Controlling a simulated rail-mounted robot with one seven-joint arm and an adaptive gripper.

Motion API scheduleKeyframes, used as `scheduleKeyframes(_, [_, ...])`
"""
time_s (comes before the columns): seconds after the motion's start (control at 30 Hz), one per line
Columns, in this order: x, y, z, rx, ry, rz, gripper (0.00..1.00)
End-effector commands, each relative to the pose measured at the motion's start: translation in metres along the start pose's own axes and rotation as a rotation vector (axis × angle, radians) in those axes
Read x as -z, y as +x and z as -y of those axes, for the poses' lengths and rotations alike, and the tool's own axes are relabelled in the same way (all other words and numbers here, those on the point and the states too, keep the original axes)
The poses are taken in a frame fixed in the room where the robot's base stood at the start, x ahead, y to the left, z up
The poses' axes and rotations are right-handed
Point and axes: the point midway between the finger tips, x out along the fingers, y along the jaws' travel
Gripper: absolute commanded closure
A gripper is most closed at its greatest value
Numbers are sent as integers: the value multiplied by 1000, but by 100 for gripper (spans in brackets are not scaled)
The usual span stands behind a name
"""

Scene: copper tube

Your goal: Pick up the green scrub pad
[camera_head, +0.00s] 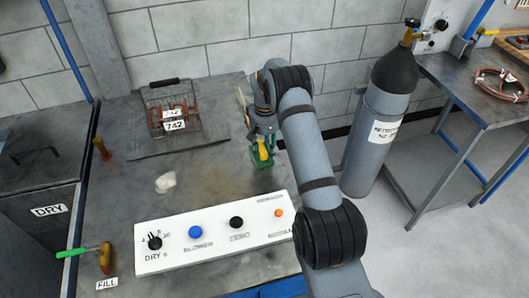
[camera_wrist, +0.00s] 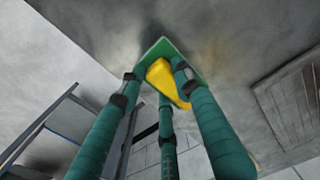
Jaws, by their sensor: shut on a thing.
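The green scrub pad (camera_head: 262,159) is at the right side of the grey bench, below my gripper (camera_head: 263,144). It has a yellow part (camera_head: 263,150) on top. In the wrist view the green pad (camera_wrist: 190,58) shows behind the yellow part (camera_wrist: 163,82). The green-sleeved fingers of my gripper (camera_wrist: 155,82) close around the yellow part. My gripper is shut on the scrub pad. I cannot tell whether the pad touches the bench or is just above it.
A white control panel (camera_head: 180,243) with knobs lies in front of the pad. A wire basket (camera_head: 172,107) stands on a dark mat at the back. A whitish lump (camera_head: 166,182) lies left of the pad. A grey gas cylinder (camera_head: 378,130) stands right of my arm.

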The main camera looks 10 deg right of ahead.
Motion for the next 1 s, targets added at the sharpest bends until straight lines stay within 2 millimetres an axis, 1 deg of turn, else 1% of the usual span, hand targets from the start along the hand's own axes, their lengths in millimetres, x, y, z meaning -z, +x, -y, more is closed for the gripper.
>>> scheduleKeyframes(0.07, [-1, -2, 0, 0, 0, 4, 93])
scheduleKeyframes(0.17, [0, -11, 0, 0, 0, 1, 93])
scheduleKeyframes(0.27, [0, -27, 0, 1, 1, -2, 93])
scheduleKeyframes(0.33, [1, -43, 0, 0, 0, -4, 93])
scheduleKeyframes(0.37, [-6, -42, 2, 0, -1, 1, 93])
scheduleKeyframes(0.47, [-24, -52, 5, 1, 1, 2, 93])
scheduleKeyframes(0.7, [-71, -81, 15, 0, 0, -1, 93])
scheduleKeyframes(0.87, [-95, -96, 21, 0, -1, -1, 93])
scheduleKeyframes(1.0, [-108, -105, 24, 0, -1, 0, 93])
